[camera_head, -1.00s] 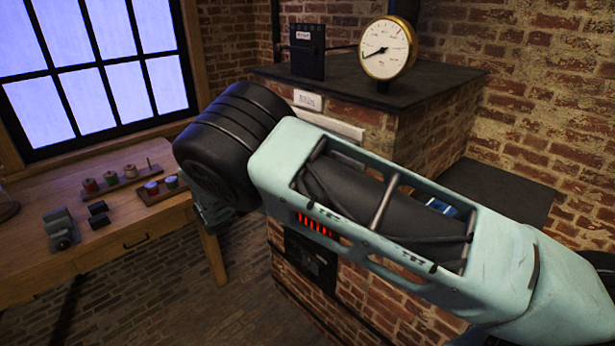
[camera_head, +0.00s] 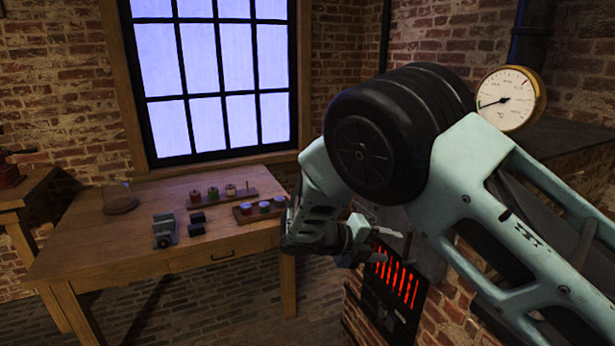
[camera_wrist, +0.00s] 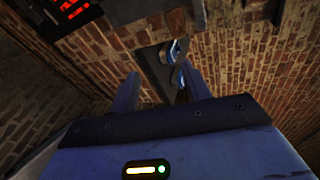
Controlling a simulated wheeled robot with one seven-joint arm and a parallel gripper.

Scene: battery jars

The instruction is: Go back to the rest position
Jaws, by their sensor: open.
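My gripper (camera_head: 362,240) is at the end of my folded teal arm, in front of the brick stove (camera_head: 470,275) and to the right of the wooden table. In the wrist view, my gripper (camera_wrist: 160,95) shows two fingers apart with nothing between them. Beyond the fingers are brick surfaces and a dark plate with blue-lit round parts (camera_wrist: 174,55) that I cannot identify.
The wooden table (camera_head: 110,245) under the window holds a grey device (camera_head: 164,230), small black blocks (camera_head: 197,222), and racks with spools (camera_head: 213,194) and coloured jars (camera_head: 264,207). A brass gauge (camera_head: 507,98) stands on the stove. The glowing red grate (camera_head: 398,275) is close to my gripper. Brick floor is open in front.

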